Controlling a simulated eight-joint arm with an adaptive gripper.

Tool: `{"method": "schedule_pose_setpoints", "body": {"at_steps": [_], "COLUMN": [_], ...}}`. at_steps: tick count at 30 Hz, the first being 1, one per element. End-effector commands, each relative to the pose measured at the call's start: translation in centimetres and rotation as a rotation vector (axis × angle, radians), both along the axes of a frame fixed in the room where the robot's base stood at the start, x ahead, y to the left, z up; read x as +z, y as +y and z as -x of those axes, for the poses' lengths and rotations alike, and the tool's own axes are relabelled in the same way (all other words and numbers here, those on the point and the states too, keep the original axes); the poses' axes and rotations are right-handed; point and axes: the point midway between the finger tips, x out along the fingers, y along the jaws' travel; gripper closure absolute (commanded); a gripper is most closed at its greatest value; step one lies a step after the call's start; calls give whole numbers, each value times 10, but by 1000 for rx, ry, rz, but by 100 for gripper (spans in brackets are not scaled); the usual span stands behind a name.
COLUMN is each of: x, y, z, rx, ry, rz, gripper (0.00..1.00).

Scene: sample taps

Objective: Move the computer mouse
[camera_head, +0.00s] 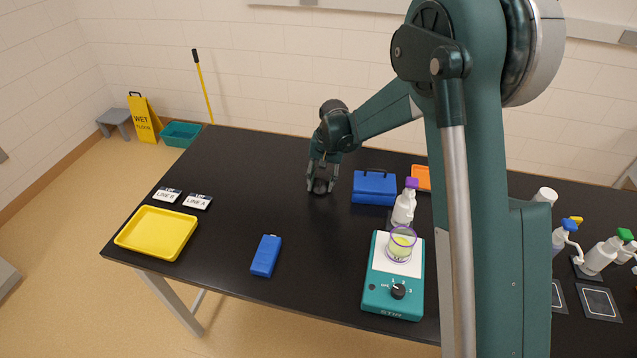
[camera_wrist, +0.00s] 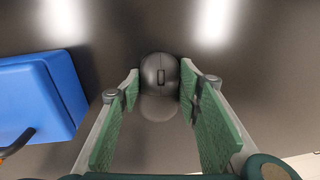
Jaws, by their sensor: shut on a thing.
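The computer mouse (camera_wrist: 160,75) is dark grey and rounded, with a scroll wheel on its top. In the wrist view it sits between the two green-padded fingers of my gripper (camera_wrist: 160,95), near their tips. The fingers are shut on its sides. In the head view my gripper (camera_head: 321,186) points down at the middle of the black table, and the mouse shows there only as a dark shape between the fingers. The mouse is on or very close to the table top; I cannot tell whether it touches.
A blue case (camera_head: 374,188) stands just right of my gripper, with a spray bottle (camera_head: 404,205) and a teal stirrer (camera_head: 393,293) nearer the front. A blue box (camera_head: 266,256), a yellow tray (camera_head: 157,232) and label cards (camera_head: 197,201) lie left. The table (camera_head: 240,165) is clear left of my gripper.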

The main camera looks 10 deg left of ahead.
Motion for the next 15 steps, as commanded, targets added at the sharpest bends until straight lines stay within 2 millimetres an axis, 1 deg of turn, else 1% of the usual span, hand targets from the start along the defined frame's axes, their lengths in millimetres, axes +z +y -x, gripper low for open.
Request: {"method": "schedule_pose_setpoints", "body": {"at_steps": [8, 9, 12, 15], "x": [0, 0, 0, 0], "y": [0, 0, 0, 0], "z": [0, 0, 0, 0], "rx": [0, 0, 0, 0], "ry": [0, 0, 0, 0], "rz": [0, 0, 0, 0], "gripper": [78, 60, 48, 48]}}
